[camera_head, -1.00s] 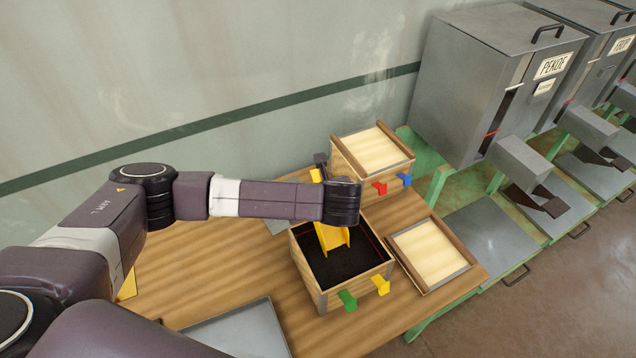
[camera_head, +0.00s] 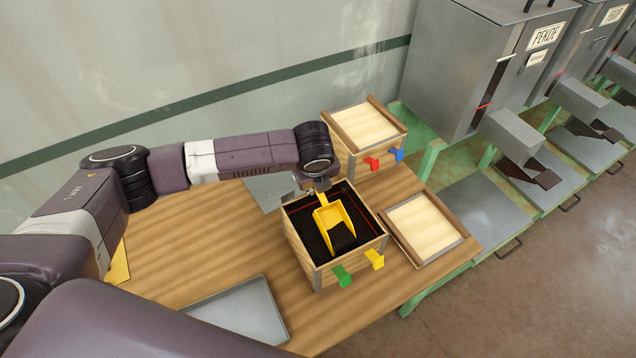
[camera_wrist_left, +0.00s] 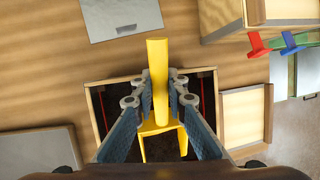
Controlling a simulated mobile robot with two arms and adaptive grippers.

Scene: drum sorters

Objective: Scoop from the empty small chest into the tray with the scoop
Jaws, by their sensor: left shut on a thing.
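The yellow scoop (camera_head: 333,216) is tilted over and inside the open small wooden chest (camera_head: 319,277), its handle up toward my left gripper (camera_head: 322,188). The chest has green and yellow tabs on its front and a dark, granular-looking interior. A dark patch shows in the scoop's pan; I cannot tell whether it is a load. In the left wrist view my left gripper (camera_wrist_left: 160,98) is shut on the handle of the scoop (camera_wrist_left: 158,70). The grey metal tray (camera_head: 245,312) lies on the table at the front, left of the chest, with a bare bottom. My right gripper is not in view.
A lidded wooden chest (camera_head: 364,128) with red and blue tabs stands behind. A framed lid (camera_head: 428,227) lies right of the open chest. A flat grey plate (camera_head: 268,192) lies behind left. Large grey machines (camera_head: 478,70) stand at the right. Table left of the chest is clear.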

